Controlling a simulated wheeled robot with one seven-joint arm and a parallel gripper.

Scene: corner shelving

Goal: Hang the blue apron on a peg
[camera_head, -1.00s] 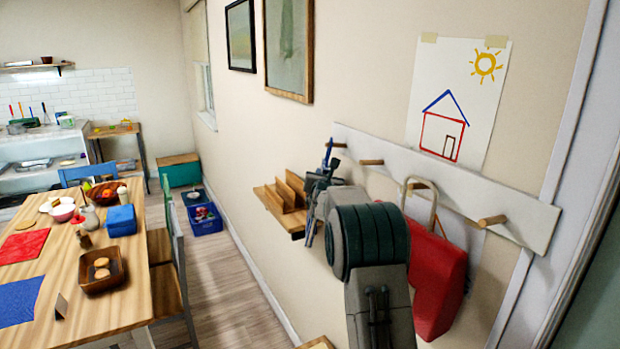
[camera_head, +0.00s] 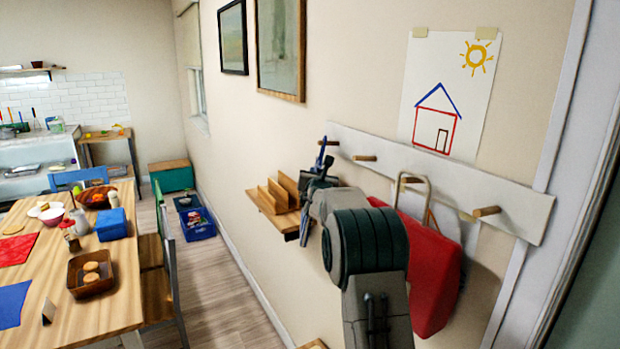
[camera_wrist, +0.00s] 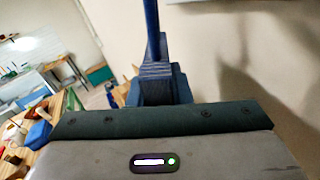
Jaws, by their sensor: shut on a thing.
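A white peg rail (camera_head: 455,189) with several wooden pegs runs along the right wall. My gripper (camera_head: 318,178) is near the rail's left end, beside the leftmost peg (camera_head: 331,143). It is shut on the blue apron (camera_head: 322,150), whose narrow blue upper part rises above the jaws. In the wrist view the apron (camera_wrist: 151,18) shows as a thin upright blue strip rising from the jaws (camera_wrist: 156,75). Most of the apron is hidden behind my arm. I cannot tell whether its loop is around the peg. The second peg (camera_head: 365,158) looks bare.
A red bag (camera_head: 436,278) hangs by its pale handle on the third peg. The rightmost peg (camera_head: 487,211) looks empty. A wooden wall shelf (camera_head: 268,201) with upright dividers sits just left of my gripper. A dining table (camera_head: 110,285) stands at left, with open floor between.

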